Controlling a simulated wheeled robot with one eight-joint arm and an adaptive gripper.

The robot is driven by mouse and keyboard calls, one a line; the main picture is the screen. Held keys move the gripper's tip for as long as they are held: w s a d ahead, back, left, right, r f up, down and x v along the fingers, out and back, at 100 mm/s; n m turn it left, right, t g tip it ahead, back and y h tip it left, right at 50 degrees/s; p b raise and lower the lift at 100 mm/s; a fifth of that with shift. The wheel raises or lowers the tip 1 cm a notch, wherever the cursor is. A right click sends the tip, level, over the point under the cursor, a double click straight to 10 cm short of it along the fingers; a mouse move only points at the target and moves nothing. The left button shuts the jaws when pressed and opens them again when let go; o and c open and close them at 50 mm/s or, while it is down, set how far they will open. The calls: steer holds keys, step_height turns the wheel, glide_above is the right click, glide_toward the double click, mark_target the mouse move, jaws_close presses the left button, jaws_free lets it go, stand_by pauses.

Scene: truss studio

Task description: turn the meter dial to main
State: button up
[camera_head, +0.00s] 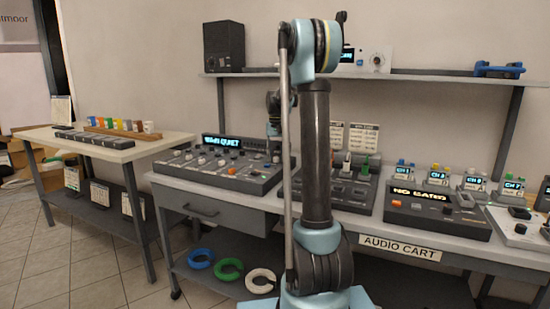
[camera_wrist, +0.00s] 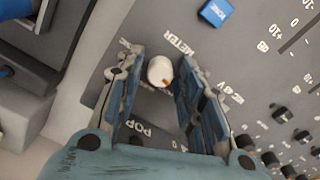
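The meter dial (camera_wrist: 158,68) is a small pale round knob with an orange mark, on a dark grey panel beside the printed word METER. In the wrist view, the orange mark faces the lower right of the picture. My gripper (camera_wrist: 161,62) is open, with one finger on each side of the dial. A gap shows between the dial and the fingers; I cannot tell how far the fingertips are above the panel. In the head view, the dial cannot be made out and my arm partly blocks the mixing console (camera_head: 217,166).
A blue button (camera_wrist: 215,12) and several dark knobs share the panel. In the head view, the console's lit display (camera_head: 221,142) ends in QUIET. A NO CARD unit (camera_head: 437,208) stands to the right. A shelf (camera_head: 420,74) runs above the bench.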

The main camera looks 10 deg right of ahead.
jaws_close()
steer(key=shift+n, duration=1)
steer(key=o, duration=0.5)
jaws_free()
steer(key=shift+r, duration=0.15)
